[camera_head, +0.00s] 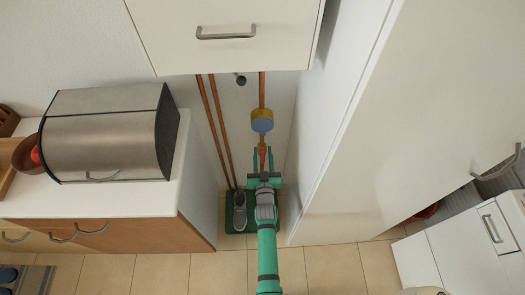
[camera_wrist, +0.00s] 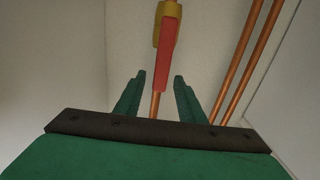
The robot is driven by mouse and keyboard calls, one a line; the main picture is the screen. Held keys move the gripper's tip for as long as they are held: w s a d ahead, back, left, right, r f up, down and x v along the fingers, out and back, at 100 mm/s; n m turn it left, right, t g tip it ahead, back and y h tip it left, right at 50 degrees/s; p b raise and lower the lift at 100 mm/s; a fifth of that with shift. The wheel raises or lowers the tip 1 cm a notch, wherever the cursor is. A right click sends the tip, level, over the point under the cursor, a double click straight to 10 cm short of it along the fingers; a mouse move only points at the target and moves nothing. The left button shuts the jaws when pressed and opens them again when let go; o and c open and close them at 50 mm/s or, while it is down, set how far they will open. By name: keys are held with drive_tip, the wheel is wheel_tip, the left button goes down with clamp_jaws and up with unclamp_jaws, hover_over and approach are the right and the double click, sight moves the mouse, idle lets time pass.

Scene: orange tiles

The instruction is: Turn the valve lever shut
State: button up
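A red valve lever (camera_wrist: 166,58) hangs along a copper pipe, below a yellow valve body (camera_wrist: 171,10) at the top of the wrist view. In the head view the lever (camera_head: 262,146) is a small orange-red piece, partly hidden by my gripper. My gripper (camera_wrist: 156,84) is open, its two green fingers apart. The lower end of the lever appears between the fingertips, with a gap on both sides. Whether it is deep enough to lie between them I cannot tell. In the head view my gripper (camera_head: 263,152) reaches up from below towards the pipe.
A yellow-rimmed blue round part (camera_head: 262,120) sits on the pipe above the lever. Two copper pipes (camera_head: 216,130) run to the left. A white cabinet (camera_head: 225,35) hangs above, a tall white panel (camera_head: 345,120) stands right, a counter (camera_head: 110,200) left. Shoes (camera_head: 239,210) lie below.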

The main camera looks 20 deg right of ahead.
drive_tip(key=shift+w+d, duration=0.2)
drive_tip(key=shift+w, duration=0.5)
clamp_jaws()
drive_tip(key=shift+w+a, duration=0.1)
drive_tip(key=shift+w, duration=0.05)
